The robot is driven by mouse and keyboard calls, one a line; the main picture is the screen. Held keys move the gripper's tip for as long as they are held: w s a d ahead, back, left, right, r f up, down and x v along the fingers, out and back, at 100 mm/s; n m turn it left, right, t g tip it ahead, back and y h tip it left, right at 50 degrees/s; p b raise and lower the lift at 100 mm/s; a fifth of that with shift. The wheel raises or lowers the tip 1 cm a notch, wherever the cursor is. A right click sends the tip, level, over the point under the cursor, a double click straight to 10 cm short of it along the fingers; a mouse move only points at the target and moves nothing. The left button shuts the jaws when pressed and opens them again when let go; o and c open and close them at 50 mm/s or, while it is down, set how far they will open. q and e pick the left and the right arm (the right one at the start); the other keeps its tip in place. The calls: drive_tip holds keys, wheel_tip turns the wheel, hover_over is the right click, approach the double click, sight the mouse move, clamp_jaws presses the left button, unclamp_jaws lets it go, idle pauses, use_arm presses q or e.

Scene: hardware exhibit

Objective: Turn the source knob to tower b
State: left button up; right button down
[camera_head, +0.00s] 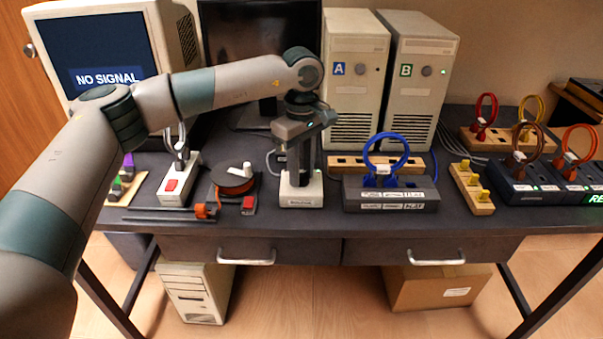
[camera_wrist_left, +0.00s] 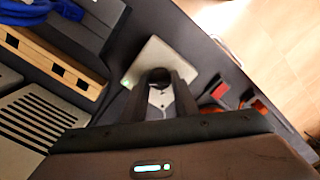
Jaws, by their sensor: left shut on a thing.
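The source knob (camera_wrist_left: 158,75) sits on a small off-white box (camera_head: 301,198) at the table's front middle. My left gripper (camera_head: 300,170) points straight down over this box and is shut on the knob. In the left wrist view the two dark fingers (camera_wrist_left: 160,90) stand on either side of the knob; they hide part of it, and I cannot read its setting. Behind stand two beige towers, tower A (camera_head: 354,98) with a blue A label and tower B (camera_head: 415,101) with a green B label. My right gripper is not in view.
A beige monitor (camera_head: 105,76) at the left reads NO SIGNAL. A dark box with a blue cable loop (camera_head: 388,150) stands just right of the knob box.

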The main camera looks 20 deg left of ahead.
sight(301, 174)
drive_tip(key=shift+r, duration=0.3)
use_arm(q)
drive_tip(key=o, duration=1.1)
drive_tip(key=shift+c, duration=0.2)
wheel_tip(301, 174, up, 18)
drive_tip(key=shift+f+b, duration=0.25)
drive_tip(key=shift+b, duration=0.15)
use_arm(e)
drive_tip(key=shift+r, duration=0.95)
